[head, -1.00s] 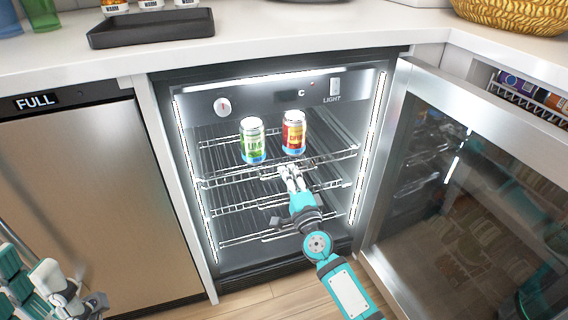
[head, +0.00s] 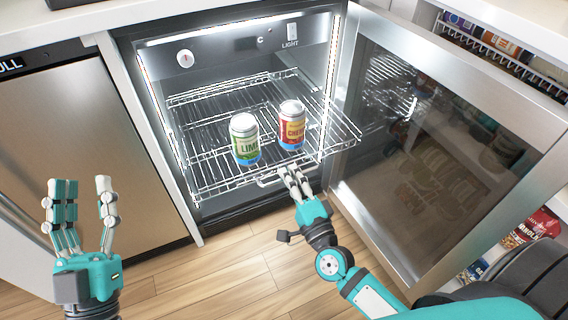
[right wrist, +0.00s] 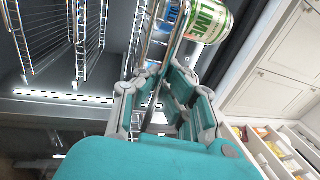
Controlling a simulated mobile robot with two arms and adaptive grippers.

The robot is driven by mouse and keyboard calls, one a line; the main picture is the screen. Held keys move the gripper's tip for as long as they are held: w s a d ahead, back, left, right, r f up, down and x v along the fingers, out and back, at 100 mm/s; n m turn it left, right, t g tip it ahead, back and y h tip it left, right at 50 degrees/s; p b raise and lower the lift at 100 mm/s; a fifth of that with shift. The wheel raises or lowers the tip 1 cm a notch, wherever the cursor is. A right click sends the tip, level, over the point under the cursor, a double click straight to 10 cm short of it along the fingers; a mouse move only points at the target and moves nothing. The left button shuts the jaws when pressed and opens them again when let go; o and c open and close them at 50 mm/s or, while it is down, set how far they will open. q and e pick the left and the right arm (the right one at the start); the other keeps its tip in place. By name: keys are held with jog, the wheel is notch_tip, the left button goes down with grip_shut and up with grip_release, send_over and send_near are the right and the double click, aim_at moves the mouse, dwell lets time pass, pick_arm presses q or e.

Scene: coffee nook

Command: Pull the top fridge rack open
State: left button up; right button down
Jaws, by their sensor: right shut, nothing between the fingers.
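The top fridge rack (head: 200,137) is a wire shelf that sticks out well past the front of the open fridge (head: 237,42). A green and white lime can (head: 245,145) and a red and yellow can (head: 292,128) stand upright on it. My right gripper (head: 294,180) is at the middle of the rack's front edge, by the wire handle (head: 268,181). Its fingers are shut, and the rack's wire shows close by them in the right wrist view (right wrist: 165,95). The lime can is also there (right wrist: 208,20). My left gripper (head: 82,200) is open and empty, away from the rack.
The fridge's glass door (head: 430,150) stands wide open on the right. A steel appliance (head: 85,150) is on the left. Wooden floor (head: 215,275) is clear below the rack. Shelves with packets (head: 530,230) are at the far right.

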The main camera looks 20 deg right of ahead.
jog(key=shift+s, duration=0.6)
jog(key=c, duration=1.4)
grip_release()
jog(key=s, duration=0.4)
jog(key=s+f, duration=0.1)
jog(key=s, duration=0.2)
jog(key=s+f, duration=0.1)
jog(key=s, duration=0.3)
jog(key=shift+s+d+f, duration=0.2)
jog(key=shift+s, duration=0.15)
